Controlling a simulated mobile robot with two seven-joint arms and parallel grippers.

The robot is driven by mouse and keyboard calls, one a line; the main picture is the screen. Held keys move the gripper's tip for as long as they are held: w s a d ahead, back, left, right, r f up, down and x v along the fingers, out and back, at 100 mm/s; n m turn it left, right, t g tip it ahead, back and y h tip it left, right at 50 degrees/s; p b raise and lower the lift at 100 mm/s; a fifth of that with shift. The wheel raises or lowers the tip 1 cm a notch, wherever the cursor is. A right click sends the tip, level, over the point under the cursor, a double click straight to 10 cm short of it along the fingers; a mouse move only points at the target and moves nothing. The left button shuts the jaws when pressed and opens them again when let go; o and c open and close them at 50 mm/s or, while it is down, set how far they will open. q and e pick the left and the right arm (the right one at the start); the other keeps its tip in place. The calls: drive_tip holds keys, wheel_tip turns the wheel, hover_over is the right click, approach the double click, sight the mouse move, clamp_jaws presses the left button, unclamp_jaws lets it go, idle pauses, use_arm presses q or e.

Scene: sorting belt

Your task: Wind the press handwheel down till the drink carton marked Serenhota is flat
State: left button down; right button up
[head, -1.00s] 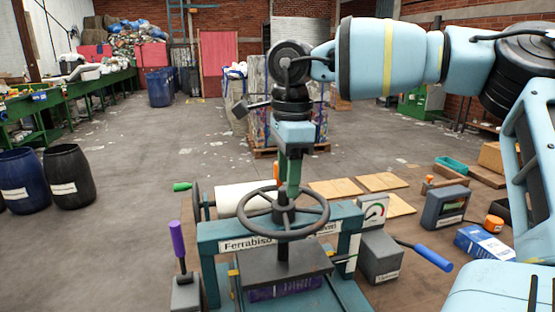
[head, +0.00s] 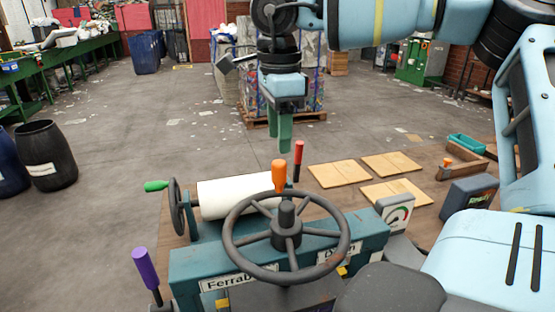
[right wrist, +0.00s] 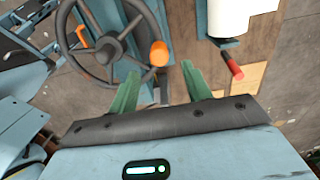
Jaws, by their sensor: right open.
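The press handwheel (head: 240,266) is a dark spoked wheel on top of the teal press frame (head: 185,270). Its orange knob (head: 279,178) stands upright on the far side of the rim. My right gripper (head: 279,132) is open and empty, its green fingers pointing down above and behind the knob. In the right wrist view the orange knob (right wrist: 159,53) appears beyond the gap between the open fingers (right wrist: 160,82), with the wheel (right wrist: 118,75) to the left. The Serenhota carton cannot be made out now; the area under the plate is hidden. My left gripper is not in view.
A white roll (head: 235,197) with a green-handled crank lies behind the press. A red lever (head: 298,158) stands near the knob, a purple lever (head: 147,268) at left. Wooden boards (head: 340,174) lie flat behind.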

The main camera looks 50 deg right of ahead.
sight(279, 162)
drive_tip(key=shift+s+a+f, duration=0.1)
drive_tip(key=shift+f, duration=0.1)
wheel_tip(279, 162, down, 7)
drive_tip(key=shift+f+p, duration=0.2)
drive_tip(key=shift+p, duration=0.25)
clamp_jaws()
